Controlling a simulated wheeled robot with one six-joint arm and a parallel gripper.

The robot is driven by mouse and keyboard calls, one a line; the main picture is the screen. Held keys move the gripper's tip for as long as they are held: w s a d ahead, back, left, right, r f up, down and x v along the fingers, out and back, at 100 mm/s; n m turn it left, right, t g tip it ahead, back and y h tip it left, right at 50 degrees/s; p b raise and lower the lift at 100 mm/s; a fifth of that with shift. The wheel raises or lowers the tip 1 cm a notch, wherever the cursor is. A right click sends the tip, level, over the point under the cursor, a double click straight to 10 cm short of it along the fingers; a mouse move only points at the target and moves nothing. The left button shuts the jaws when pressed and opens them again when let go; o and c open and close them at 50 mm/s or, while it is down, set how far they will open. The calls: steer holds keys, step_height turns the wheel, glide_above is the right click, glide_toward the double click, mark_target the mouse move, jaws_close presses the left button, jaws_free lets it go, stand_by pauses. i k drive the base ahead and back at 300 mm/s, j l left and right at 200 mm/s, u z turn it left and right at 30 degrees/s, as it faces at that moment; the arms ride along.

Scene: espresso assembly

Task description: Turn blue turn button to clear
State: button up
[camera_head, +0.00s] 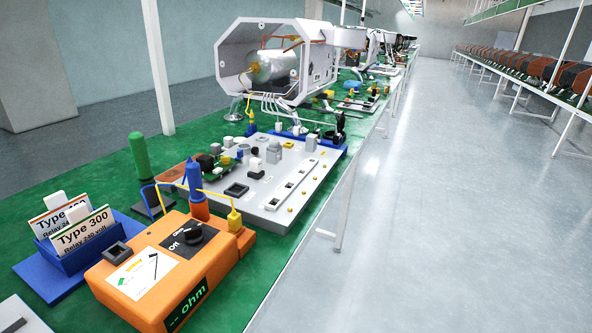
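I cannot make out a blue turn button for certain in this view. An orange ohm meter (172,270) stands at the front of the green table, with a black knob (194,234) on a dark panel marked "Off" and a display reading "-- ohm". A blue probe (195,183) stands upright in an orange holder behind the knob, with blue and yellow wires. A white board (262,212) with several small parts lies behind the meter, with a blue strip (290,137) along its far side. My gripper is not in view.
A blue card holder (75,255) with "Type 300" and "Type 400" cards stands left of the meter, and a green probe (139,155) stands behind it. An opened espresso machine (275,62) stands beyond the board. The grey floor (440,220) at right is clear.

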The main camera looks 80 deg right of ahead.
mark_target(239, 155)
steer(key=z, duration=1.95)
